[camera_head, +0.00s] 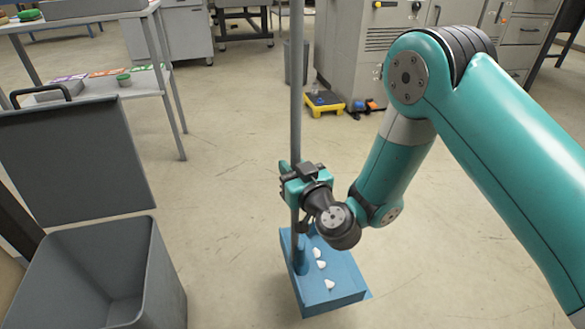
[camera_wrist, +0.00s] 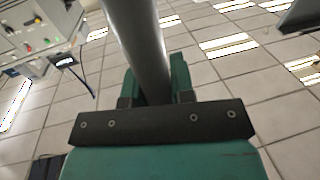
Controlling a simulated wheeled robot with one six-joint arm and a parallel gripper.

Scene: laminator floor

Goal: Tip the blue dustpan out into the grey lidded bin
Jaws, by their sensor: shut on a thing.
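The blue dustpan (camera_head: 347,278) hangs from a long grey upright pole handle, with several small white pieces lying in its pan. My gripper (camera_head: 291,181) is shut on the pole handle above the pan. In the wrist view the handle (camera_wrist: 138,45) runs between the fingers of my gripper (camera_wrist: 155,88). The grey lidded bin (camera_head: 152,262) stands at the lower left, with its lid (camera_head: 75,160) raised and its inside showing empty where visible. The dustpan is to the right of the bin, apart from it. I cannot tell whether the pan touches the floor.
A grey table (camera_head: 110,85) with a lower shelf holding small items stands behind the bin. A yellow-edged low platform (camera_head: 323,104) sits on the floor by a grey machine (camera_head: 365,45) at the back. Floor between bin and dustpan is clear.

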